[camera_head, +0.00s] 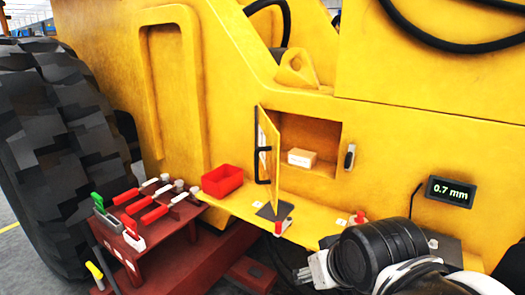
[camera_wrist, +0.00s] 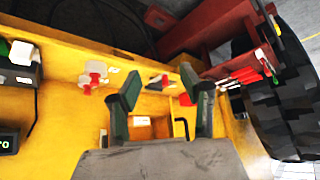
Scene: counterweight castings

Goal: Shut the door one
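Door one appears to be the yellow door (camera_head: 269,145) of the small compartment (camera_head: 325,140) in the machine's side. It stands open, swung outward on the compartment's left side. A black bar handle (camera_head: 257,165) is on it; the handle also shows in the wrist view (camera_wrist: 181,126), beyond my fingers. A small light box (camera_head: 302,158) sits inside the compartment. My gripper (camera_wrist: 160,82) is open, with nothing seen between its dark fingers, and apart from the door. In the head view my arm is at lower right; its fingers are not clearly seen there.
A yellow ledge (camera_head: 315,220) runs below the compartment, with a red bin (camera_head: 222,180), a dark plate (camera_head: 274,210) and red-and-white fittings (camera_head: 282,227). A latch (camera_head: 350,157) is right of the opening. A red tool rack (camera_head: 180,212) and large tire (camera_head: 60,150) stand left.

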